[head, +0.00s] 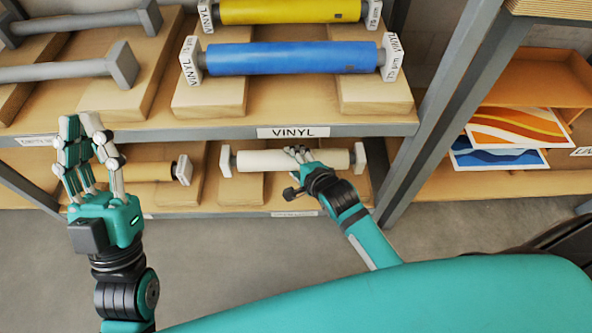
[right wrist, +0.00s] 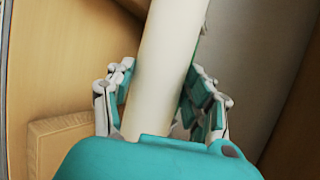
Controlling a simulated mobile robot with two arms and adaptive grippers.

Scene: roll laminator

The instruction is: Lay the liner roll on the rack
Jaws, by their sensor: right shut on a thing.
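The white roll (head: 263,161), which looks like the liner roll, has grey-white end blocks. It lies level over wooden blocks (head: 242,188) on the lower shelf of the rack (head: 190,131). I cannot tell whether it touches them. My right gripper (head: 299,153) is shut on the roll right of its middle. In the right wrist view the white roll (right wrist: 168,65) passes between the fingers (right wrist: 162,100), which sit on both sides. My left gripper (head: 82,122) is raised in front of the rack at the left, empty, its fingers apart.
A blue roll (head: 290,58) and a yellow roll (head: 290,10) lie on the upper shelf above a VINYL label (head: 293,132). A tan roll (head: 150,171) is left of the white one. A rack post (head: 440,110) stands at the right. Printed sheets (head: 515,135) lie beyond it.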

